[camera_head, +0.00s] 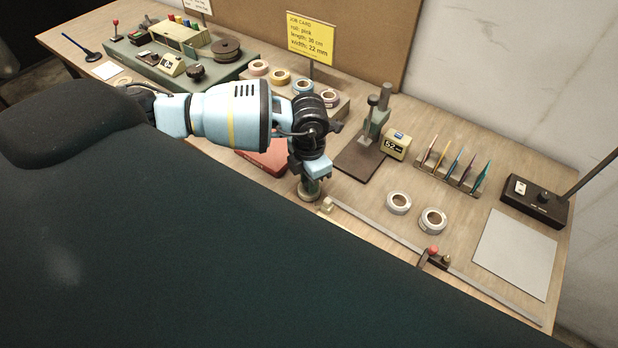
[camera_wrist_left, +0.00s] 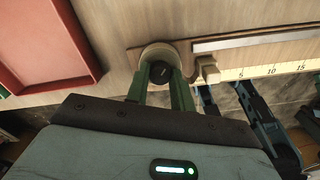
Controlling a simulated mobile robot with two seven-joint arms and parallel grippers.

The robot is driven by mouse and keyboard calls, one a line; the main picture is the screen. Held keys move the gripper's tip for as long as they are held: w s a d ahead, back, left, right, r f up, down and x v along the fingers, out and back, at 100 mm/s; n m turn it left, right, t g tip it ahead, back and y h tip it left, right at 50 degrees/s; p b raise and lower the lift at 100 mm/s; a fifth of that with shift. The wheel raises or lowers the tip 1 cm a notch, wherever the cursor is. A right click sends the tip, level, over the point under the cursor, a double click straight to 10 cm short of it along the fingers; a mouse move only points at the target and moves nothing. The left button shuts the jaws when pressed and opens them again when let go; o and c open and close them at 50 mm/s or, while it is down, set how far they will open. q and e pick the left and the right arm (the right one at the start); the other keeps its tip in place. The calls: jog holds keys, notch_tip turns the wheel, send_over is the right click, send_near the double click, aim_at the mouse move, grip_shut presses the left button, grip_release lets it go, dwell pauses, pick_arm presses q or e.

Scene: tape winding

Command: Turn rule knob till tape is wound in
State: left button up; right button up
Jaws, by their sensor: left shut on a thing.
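The rule's long rail (camera_head: 385,232) runs along the front of the bench, and its scale (camera_wrist_left: 270,70) shows numbers in the left wrist view. The rule knob (camera_wrist_left: 161,72) is a dark round cap over a pale round base (camera_head: 309,195) at the rail's left end. My left gripper (camera_head: 312,184) points down over it, with green fingers (camera_wrist_left: 162,90) shut on the knob. The fingers hide most of the knob in the head view. My right gripper is not clearly in view.
A slider with a red knob (camera_head: 432,250) sits farther right on the rail. Two white rolls (camera_head: 399,203) lie behind it. A red tray (camera_head: 268,158) is left of my gripper. A stand (camera_head: 360,158) and yellow job card (camera_head: 311,37) are farther back.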

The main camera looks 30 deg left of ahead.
pick_arm(q)
jog(key=m, duration=0.6)
jog(key=shift+w+r, duration=0.1)
jog(key=m, duration=0.6)
jog(key=shift+b, duration=0.3)
jog(key=m+b, duration=0.1)
jog(key=m, duration=0.3)
jog(key=m+b, duration=0.1)
jog(key=m, duration=0.4)
jog(key=shift+m, duration=0.6)
pick_arm(e)
jog(key=shift+g, duration=0.6)
jog(key=s+f, duration=0.2)
jog(key=f, duration=0.1)
jog(key=s+f, duration=0.1)
jog(key=shift+s+a+f, duration=0.15)
jog(key=shift+s+a, duration=0.2)
jog(key=shift+a, duration=0.05)
pick_arm(q)
jog(key=o, duration=1)
jog(key=shift+b, duration=0.3)
pick_arm(e)
jog(key=shift+d, duration=0.1)
